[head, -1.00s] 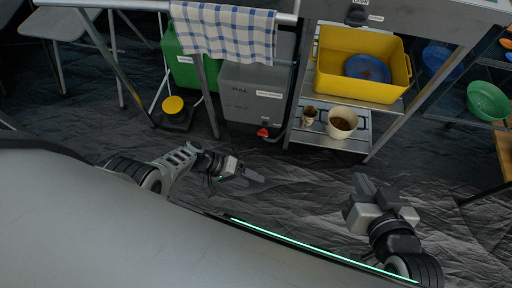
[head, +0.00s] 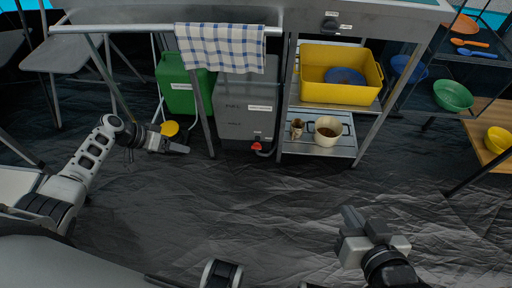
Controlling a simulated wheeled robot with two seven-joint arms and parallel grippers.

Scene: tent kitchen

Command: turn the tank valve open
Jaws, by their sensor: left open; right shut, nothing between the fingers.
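The grey tank (head: 244,105) stands on the floor under the counter, with small labels on its front. Its red valve (head: 256,146) sits low at the tank's right side, with a dark hose or pipe beside it; its handle is too small to read its setting. My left gripper (head: 182,147) is open, left of the tank and apart from the valve, in front of the green container's foot. My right gripper (head: 351,215) is shut and empty, above the floor at the lower right, well away from the valve.
A checked towel (head: 222,48) hangs on the rail above the tank. A green container (head: 184,90) and a yellow disc (head: 169,128) are left of it. The shelf at right holds a yellow tub (head: 338,92) and a cream pot (head: 327,137). The middle floor (head: 240,205) is clear.

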